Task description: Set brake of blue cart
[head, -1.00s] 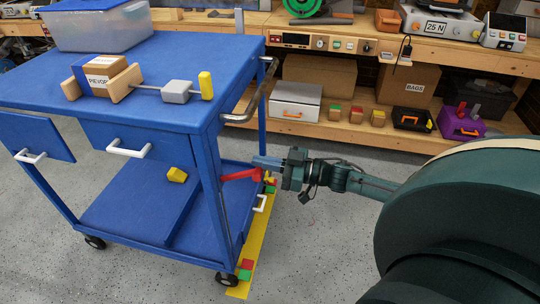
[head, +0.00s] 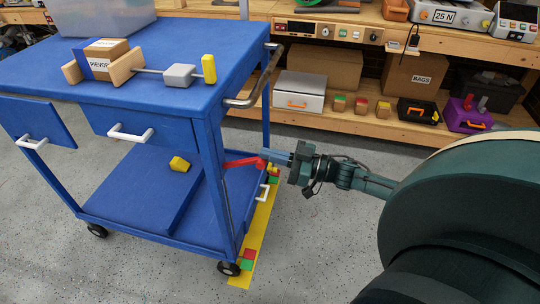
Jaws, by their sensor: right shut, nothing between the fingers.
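The blue cart (head: 150,200) stands at the left, with a blue top, two drawers with white handles and a lower shelf. A red lever (head: 243,162) sticks out sideways at the cart's near right post, roughly level. My right gripper (head: 272,157) is shut and empty. Its fingertips are at the free end of the red lever, close to it or touching; I cannot tell which. My left gripper is not in view.
On the cart top are a brown box (head: 104,56) between wooden blocks, a grey block (head: 179,75) and a clear bin (head: 105,15). A yellow floor strip (head: 255,233) runs beside the cart. A wooden workbench (head: 350,118) stands behind. The floor at front centre is clear.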

